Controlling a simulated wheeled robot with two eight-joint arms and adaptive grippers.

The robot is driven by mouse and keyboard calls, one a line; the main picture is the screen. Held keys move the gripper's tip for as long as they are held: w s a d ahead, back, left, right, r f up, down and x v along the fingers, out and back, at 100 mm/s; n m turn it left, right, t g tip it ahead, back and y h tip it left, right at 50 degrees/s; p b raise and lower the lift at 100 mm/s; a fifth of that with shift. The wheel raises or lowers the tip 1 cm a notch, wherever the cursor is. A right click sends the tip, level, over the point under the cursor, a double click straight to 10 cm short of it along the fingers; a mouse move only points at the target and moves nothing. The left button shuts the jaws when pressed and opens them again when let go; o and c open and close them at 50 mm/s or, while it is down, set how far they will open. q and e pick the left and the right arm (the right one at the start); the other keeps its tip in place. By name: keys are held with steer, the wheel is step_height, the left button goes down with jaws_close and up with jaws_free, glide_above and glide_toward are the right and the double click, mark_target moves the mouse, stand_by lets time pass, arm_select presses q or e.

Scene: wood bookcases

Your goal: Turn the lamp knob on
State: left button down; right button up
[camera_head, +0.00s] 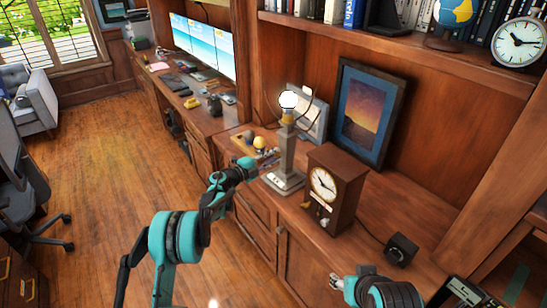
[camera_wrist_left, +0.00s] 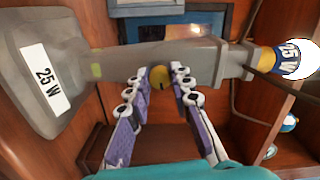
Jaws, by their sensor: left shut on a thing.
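The lamp (camera_head: 285,160) stands upright on the wooden counter, with a grey post, a square base and a bare white bulb (camera_head: 288,99). In the left wrist view the lamp (camera_wrist_left: 200,62) lies sideways, with "25 W" labels on its base and near its bulb (camera_wrist_left: 297,59). A small round yellow knob (camera_wrist_left: 160,77) on the post sits between the fingertips of my left gripper (camera_wrist_left: 157,80), which is shut on it. In the head view my left gripper (camera_head: 248,166) reaches the lamp's left side; its fingertips are hard to make out. My right gripper (camera_head: 338,284) is low at the right, its jaws unclear.
A wooden clock (camera_head: 333,187) stands close right of the lamp. A framed picture (camera_head: 367,112) leans behind. Small yellow balls (camera_head: 260,142) lie left of the lamp. A black box (camera_head: 401,249) sits further right on the counter. The floor at left is open.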

arm_select(q)
steer(key=shift+m, duration=1.1)
steer(key=c, duration=1.3)
jaws_free()
steer(key=shift+c, duration=0.2)
steer(key=v, duration=1.2)
